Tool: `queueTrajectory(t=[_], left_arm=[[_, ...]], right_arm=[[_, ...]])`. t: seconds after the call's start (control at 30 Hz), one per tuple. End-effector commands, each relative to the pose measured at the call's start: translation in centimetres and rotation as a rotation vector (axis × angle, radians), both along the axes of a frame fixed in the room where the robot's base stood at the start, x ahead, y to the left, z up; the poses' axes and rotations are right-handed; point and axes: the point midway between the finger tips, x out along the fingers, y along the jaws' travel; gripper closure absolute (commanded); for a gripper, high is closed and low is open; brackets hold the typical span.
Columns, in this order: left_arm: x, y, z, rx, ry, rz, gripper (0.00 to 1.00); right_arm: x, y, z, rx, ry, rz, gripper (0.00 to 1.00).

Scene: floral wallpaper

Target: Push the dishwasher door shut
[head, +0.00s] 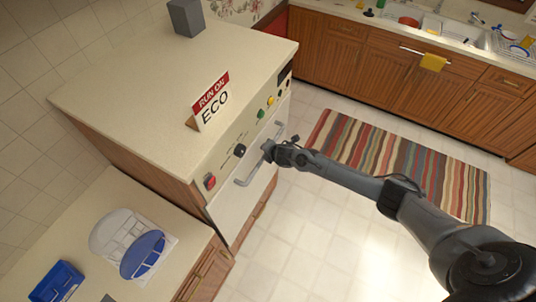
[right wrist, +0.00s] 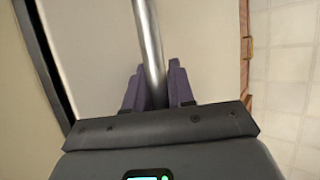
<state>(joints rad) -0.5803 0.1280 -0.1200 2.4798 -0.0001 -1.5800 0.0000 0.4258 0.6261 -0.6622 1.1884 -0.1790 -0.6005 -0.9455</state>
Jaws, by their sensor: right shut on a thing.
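The dishwasher door (head: 233,206) is a pale front panel below a control strip with coloured knobs. It stands close to upright; I cannot tell from the head view whether it is fully flush. A silver bar handle (head: 245,182) runs across its upper part. My right gripper (head: 269,150) is at the handle. In the right wrist view, the fingers (right wrist: 151,88) are on either side of the silver bar (right wrist: 149,40), shut on it. The door's pale face (right wrist: 95,50) lies behind, with a dark strip along its left edge. My left gripper is not in view.
An "ECO" sign (head: 211,102) and a grey block (head: 186,17) stand on the countertop (head: 130,75). A lower counter at front left holds a white-and-blue dish item (head: 142,254) and a blue container (head: 57,282). A striped rug (head: 400,160) lies on open floor.

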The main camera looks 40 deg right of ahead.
Motion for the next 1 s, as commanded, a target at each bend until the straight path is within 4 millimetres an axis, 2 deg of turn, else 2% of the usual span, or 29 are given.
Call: queueTrajectory(t=[0.03, 0.37, 0.4, 0.5, 1.0], left_arm=[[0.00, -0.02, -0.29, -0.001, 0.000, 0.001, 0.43], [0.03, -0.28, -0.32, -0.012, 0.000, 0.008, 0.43], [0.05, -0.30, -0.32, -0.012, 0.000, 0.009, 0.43], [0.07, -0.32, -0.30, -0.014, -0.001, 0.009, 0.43], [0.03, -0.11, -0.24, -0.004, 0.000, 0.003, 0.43]], right_arm=[[0.08, -0.09, -0.48, 0.011, -0.009, -0.010, 1.00], [0.01, -0.15, -0.67, 0.012, -0.008, -0.013, 1.00], [0.00, -0.15, -0.67, 0.012, -0.008, -0.013, 0.71], [0.03, -0.16, -0.65, 0.013, -0.009, -0.013, 0.56], [-0.05, -0.12, -0.10, 0.014, -0.012, -0.013, 0.56]])
